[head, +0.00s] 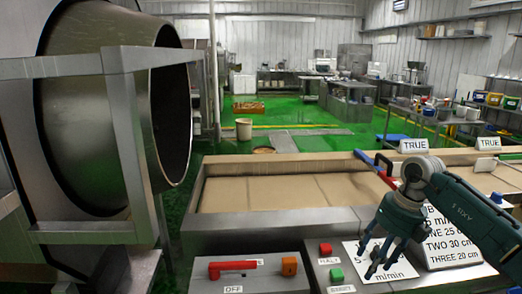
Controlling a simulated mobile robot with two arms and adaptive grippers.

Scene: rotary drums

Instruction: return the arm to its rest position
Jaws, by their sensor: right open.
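My right arm comes in from the right edge. Its dark teal gripper (376,262) points down with its fingers apart, open and empty. It hangs in front of the white plate marked "m/min" (392,274) and hides part of it. I cannot tell how far above the plate the fingertips are. My left gripper is not in view.
A large metal drum (165,110) in a frame fills the left. Below are a red lever (232,265) by "OFF", a red button (325,249) and a green button (337,275). A trough (275,216) lies behind. A text board (455,252) stands beside my gripper.

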